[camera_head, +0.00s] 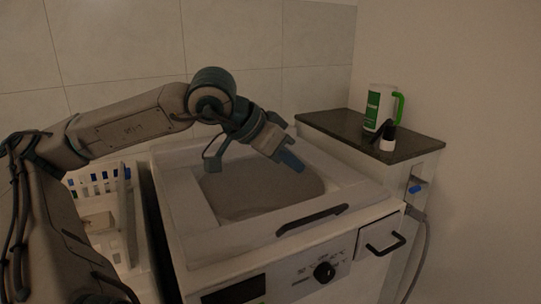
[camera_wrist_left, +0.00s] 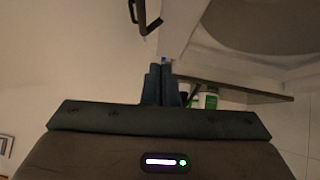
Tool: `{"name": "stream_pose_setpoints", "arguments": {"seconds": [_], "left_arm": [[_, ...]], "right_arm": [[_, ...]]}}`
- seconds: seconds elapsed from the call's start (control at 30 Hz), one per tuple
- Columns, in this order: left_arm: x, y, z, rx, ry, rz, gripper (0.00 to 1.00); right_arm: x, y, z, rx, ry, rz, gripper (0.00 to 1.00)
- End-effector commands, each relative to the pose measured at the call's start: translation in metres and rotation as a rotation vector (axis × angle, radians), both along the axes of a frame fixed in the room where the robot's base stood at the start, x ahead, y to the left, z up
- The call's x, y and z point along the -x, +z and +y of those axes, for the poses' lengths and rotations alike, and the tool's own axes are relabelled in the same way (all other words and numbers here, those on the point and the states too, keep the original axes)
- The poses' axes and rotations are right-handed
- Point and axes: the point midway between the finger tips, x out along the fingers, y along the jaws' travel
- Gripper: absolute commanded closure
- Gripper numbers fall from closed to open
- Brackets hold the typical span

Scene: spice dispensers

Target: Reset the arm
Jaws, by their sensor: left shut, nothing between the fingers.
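My left arm (camera_head: 130,125) reaches in from the left in the head view, bent at the elbow. My left gripper (camera_head: 292,162) is above the top of a white front-loading appliance (camera_head: 165,185), pointing down and to the right. Its blue fingers are together with nothing between them. The closed fingers also show in the left wrist view (camera_wrist_left: 161,84). My right gripper is in neither view.
A dark counter (camera_head: 345,125) at the right holds a white and green jug (camera_head: 374,106) and a small black and white bottle (camera_head: 387,136). A white basket (camera_head: 98,180) stands left of the appliance. A dark handle (camera_head: 312,220) sticks out in front.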

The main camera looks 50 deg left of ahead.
Motion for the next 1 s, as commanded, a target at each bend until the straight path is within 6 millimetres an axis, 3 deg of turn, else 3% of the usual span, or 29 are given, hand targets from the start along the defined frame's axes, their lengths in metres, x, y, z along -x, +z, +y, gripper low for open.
{"name": "stream_pose_setpoints", "arguments": {"seconds": [0.1,0.5,0.87,1.0], "left_arm": [[0.010,0.008,0.003,0.000,0.001,-0.006,1.00],[0.039,0.041,0.011,0.001,0.000,-0.002,1.00],[0.042,0.045,0.012,0.000,0.000,0.001,1.00],[0.042,0.060,0.012,0.000,0.000,0.001,1.00]], "right_arm": [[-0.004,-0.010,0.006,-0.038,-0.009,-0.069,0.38],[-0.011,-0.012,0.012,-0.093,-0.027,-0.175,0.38],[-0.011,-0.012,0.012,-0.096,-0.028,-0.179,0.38],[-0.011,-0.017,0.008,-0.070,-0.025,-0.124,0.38]]}}
